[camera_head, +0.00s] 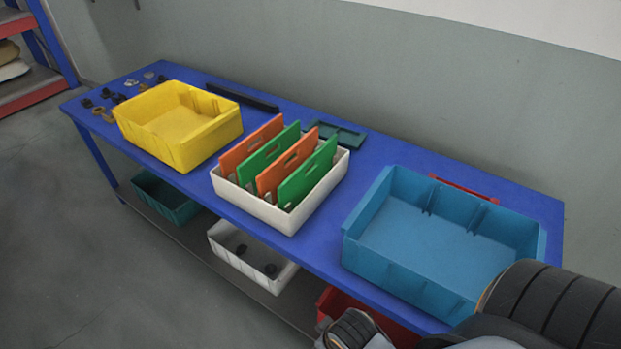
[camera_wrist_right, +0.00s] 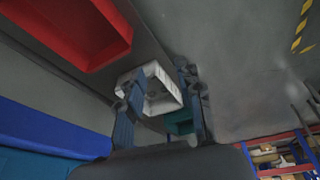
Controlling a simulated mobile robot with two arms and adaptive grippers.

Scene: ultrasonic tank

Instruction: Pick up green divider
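Two green dividers stand upright in a white bin (camera_head: 257,208) on the blue table. One green divider (camera_head: 262,161) is second from the left, between two orange dividers. The other green divider (camera_head: 305,180) is at the right end of the row. The orange dividers (camera_head: 246,150) alternate with them. My right gripper shows in the right wrist view (camera_wrist_right: 160,78); its two fingers are apart with nothing between them. It points toward the lower shelf and floor, away from the dividers. My left gripper is not in view.
A yellow bin (camera_head: 180,150) stands left of the white bin, and a large blue bin (camera_head: 395,285) stands to its right. The lower shelf holds another white bin (camera_head: 232,258) and a dark green bin (camera_head: 180,208). A red bin (camera_wrist_right: 75,60) shows in the wrist view.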

